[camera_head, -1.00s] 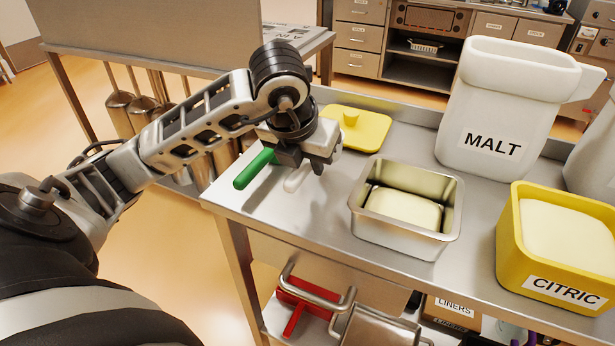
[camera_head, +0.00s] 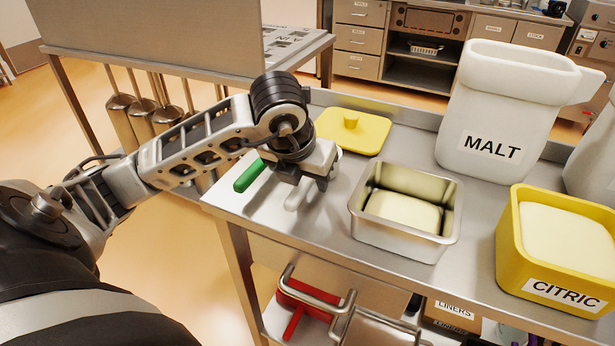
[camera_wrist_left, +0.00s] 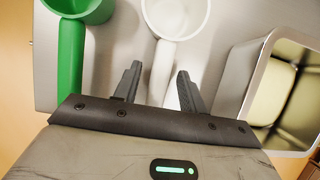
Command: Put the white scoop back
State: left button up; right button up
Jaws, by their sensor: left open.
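The white scoop lies on the steel table beside the green scoop. In the head view only its white handle (camera_head: 297,196) shows, with the rest hidden behind my left gripper (camera_head: 309,182). In the left wrist view the white scoop (camera_wrist_left: 164,62) has its bowl at the top edge and its handle running down between my two open fingers (camera_wrist_left: 158,88). The fingers stand apart, one on each side of the handle, with a gap visible on the left. The green scoop's handle (camera_head: 249,176) sticks out left of the gripper; the green scoop (camera_wrist_left: 71,55) also shows left in the wrist view.
A steel pan (camera_head: 400,240) with pale powder stands right of the gripper. A yellow lid (camera_head: 365,137) lies behind it. A white MALT bin (camera_head: 485,110) and a yellow CITRIC tub (camera_head: 510,240) stand farther right. The table's left edge is close to the scoops.

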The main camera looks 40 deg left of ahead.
pick_arm(q)
jog(key=p+v, duration=0.1)
jog(key=v, duration=1)
jog(key=shift+p, duration=0.3)
pick_arm(e)
jog(key=shift+d+r, duration=0.15)
jog(key=shift+r, duration=0.15)
pick_arm(q)
jog(key=shift+s, duration=0.15)
pick_arm(e)
jog(key=shift+s, duration=0.1)
